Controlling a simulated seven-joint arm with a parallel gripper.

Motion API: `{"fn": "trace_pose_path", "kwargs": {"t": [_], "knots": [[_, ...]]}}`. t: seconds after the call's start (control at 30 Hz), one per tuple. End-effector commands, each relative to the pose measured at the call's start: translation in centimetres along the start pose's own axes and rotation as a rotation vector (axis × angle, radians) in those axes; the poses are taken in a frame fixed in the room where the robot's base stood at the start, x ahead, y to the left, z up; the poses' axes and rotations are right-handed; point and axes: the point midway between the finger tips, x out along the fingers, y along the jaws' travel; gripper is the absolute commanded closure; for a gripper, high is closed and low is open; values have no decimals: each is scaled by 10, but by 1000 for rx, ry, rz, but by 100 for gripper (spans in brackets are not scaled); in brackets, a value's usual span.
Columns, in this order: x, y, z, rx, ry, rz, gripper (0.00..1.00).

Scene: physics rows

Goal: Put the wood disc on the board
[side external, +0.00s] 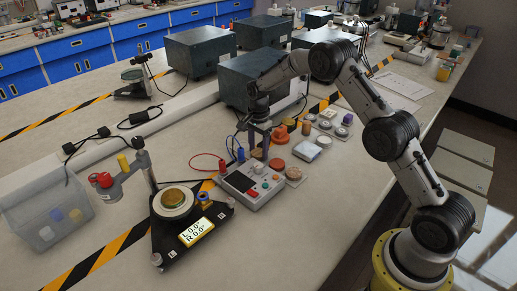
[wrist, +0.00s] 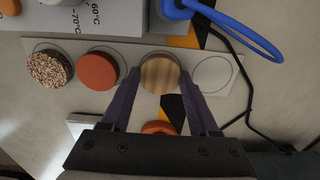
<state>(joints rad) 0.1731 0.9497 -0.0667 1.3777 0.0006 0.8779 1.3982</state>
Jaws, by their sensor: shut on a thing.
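The wood disc (wrist: 160,74) has pale and brown stripes. My gripper (wrist: 160,80) is shut on it, one dark finger on each side. In the wrist view the disc lies over a pale strip (wrist: 220,100) with round marked spots. I cannot tell whether it rests on the strip or is just above it. In the side view my gripper (side external: 259,146) points down at the row of discs, behind the grey panel box (side external: 262,200). A grey surface with temperature marks (wrist: 115,17) shows at the wrist view's top. I cannot tell which of these is the board.
A red disc (wrist: 98,70) and a speckled disc (wrist: 49,68) sit left of the wood disc; an empty ring (wrist: 212,75) lies to its right. A blue cable (wrist: 235,25) loops close by.

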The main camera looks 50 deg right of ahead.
Motion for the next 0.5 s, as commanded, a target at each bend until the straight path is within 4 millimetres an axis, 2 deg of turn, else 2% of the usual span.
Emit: {"fn": "trace_pose_path", "kwargs": {"t": [0.1, 0.13, 0.2, 0.3, 0.5], "knots": [[3, 0, 0, 0, 0, 0, 91], [3, 0, 0, 0, 0, 0, 37], [3, 0, 0, 0, 0, 0, 25], [3, 0, 0, 0, 0, 0, 9], [3, 0, 0, 0, 0, 0, 9]]}}
